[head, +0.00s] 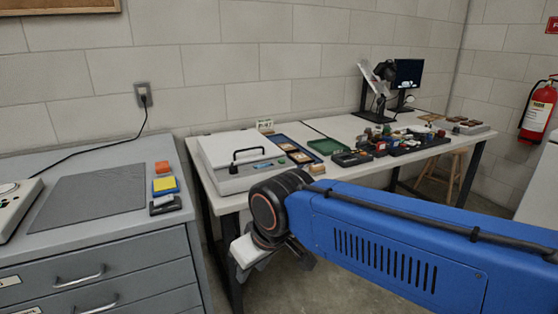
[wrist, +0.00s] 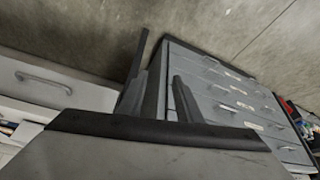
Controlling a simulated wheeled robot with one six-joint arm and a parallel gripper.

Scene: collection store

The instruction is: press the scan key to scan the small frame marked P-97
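A pale flatbed machine (head: 229,178), which looks like the scanner, stands on the white table with its lid (head: 240,144) down and a black handle on it. Small coloured keys (head: 264,165) show along its front; which one is the scan key cannot be read. My gripper hangs below my wrist in front of the table, away from the machine. In the wrist view my gripper (wrist: 158,82) has its fingers apart with nothing between them.
A grey drawer cabinet (head: 100,258) at left carries a dark mat (head: 88,195) and coloured pads (head: 165,185). Further right on the table (head: 335,124) are a green tray (head: 327,146), small boxes and a monitor (head: 408,73). A fire extinguisher (head: 540,110) hangs at right.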

